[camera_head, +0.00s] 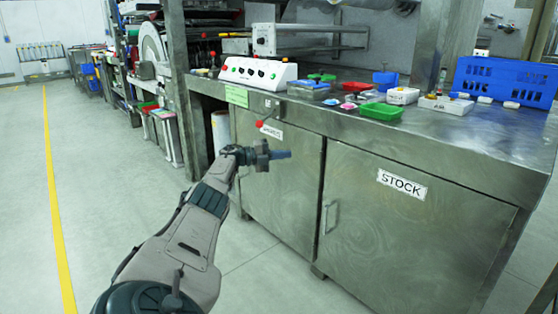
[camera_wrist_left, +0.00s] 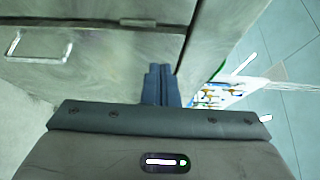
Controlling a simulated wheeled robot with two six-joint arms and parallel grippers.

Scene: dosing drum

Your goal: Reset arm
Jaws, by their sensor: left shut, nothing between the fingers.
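My left arm comes in from the bottom left of the head view. Its gripper (camera_head: 283,155) is shut and empty, in the air in front of the steel cabinet under the bench. In the left wrist view the two dark blue fingers (camera_wrist_left: 161,85) lie side by side, closed, with the cabinet front (camera_wrist_left: 100,62) beyond them. My right gripper does not show in either view.
The steel bench (camera_head: 440,128) carries a white control box (camera_head: 258,73) with coloured buttons, a green tray (camera_head: 381,111) and a blue crate (camera_head: 507,80). Floor at left (camera_head: 110,165) is clear.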

